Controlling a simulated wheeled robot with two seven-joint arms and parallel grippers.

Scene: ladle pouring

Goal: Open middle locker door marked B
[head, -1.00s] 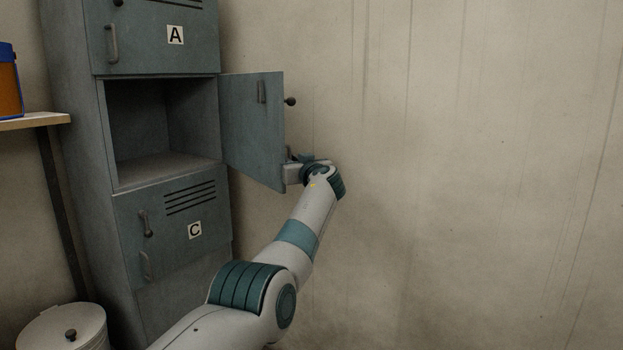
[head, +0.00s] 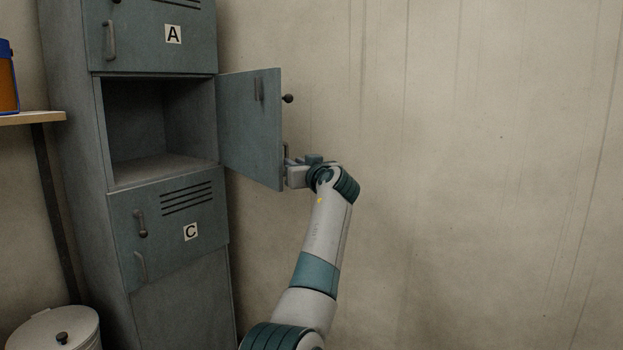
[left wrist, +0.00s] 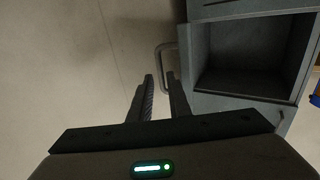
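The middle locker door (head: 250,130) stands swung wide open to the right, its inner face showing. Its outer face and any letter B are hidden. The middle compartment (head: 135,125) is empty; it also shows in the left wrist view (left wrist: 250,60). My left gripper (head: 290,165) is at the door's free edge, low on its outer side. In the left wrist view the two fingers (left wrist: 159,76) are apart, with the looped door handle (left wrist: 160,52) at their tips, its bar seeming to lie between them. My right gripper is in neither view.
Door A (head: 150,35) above and door C (head: 165,220) below are closed. A shelf (head: 30,118) with an orange and blue container (head: 8,80) is at left, over a lidded bin (head: 55,330). The bare wall on the right is clear.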

